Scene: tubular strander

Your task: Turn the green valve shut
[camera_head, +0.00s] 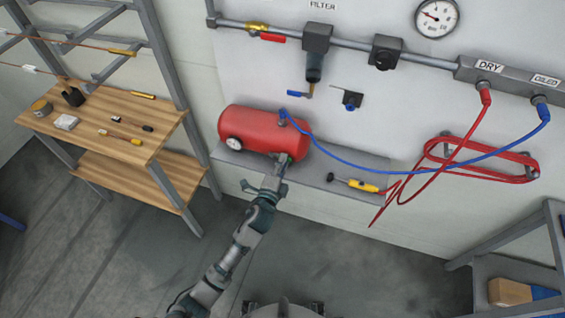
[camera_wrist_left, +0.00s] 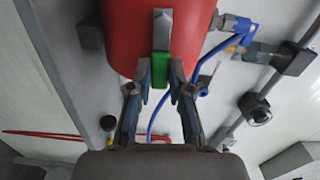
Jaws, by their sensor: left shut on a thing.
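My left gripper (camera_head: 281,163) reaches up to the tank's lower right end. In the left wrist view the fingers of my left gripper (camera_wrist_left: 160,82) stand on both sides of the green block and are shut on it. My right gripper is not in view.
The tank rests on a grey shelf (camera_head: 325,179) with a round gauge (camera_head: 234,143) at its left end. A blue hose (camera_head: 365,148) runs from its top to the right. A yellow-handled tool (camera_head: 363,186) lies to the right. A wooden bench (camera_head: 95,125) stands left.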

